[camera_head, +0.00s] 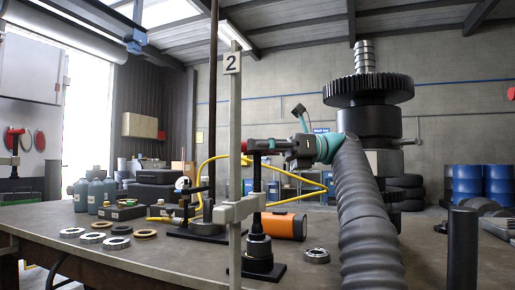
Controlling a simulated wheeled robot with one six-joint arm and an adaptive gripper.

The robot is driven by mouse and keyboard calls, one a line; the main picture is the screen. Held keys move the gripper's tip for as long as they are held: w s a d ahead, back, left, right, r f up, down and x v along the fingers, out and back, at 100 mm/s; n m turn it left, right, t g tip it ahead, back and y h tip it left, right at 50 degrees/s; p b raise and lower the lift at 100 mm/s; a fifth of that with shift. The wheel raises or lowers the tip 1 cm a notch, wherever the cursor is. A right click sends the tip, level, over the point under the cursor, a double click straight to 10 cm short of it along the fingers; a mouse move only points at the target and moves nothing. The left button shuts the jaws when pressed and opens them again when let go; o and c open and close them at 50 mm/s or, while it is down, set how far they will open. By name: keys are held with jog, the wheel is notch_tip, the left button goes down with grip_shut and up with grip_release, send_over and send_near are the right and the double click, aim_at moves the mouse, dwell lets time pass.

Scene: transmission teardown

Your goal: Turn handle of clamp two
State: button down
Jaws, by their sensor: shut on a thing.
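Clamp two has a tall pale grey bar (235,120) with a plate marked "2" (232,63) near its top and a grey arm (240,207) lower down. A dark upright screw (257,190) stands beside the bar, over a black foot (257,266) at the table edge. The red handle (243,146) is at the top of the screw, partly hidden by the bar and my fingers. My gripper (262,147) reaches in from the right, level with the handle. Its fingers are shut on the handle.
A large gear shaft (368,90) stands upright at the right. Yellow hose (285,172) and an orange cylinder (284,226) are behind the clamp. Several rings (117,243) lie on the left of the table (160,258). A loose bearing (316,256) lies right of the foot.

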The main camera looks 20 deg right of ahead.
jog(key=c, duration=1)
grip_release()
jog(key=shift+t, duration=0.5)
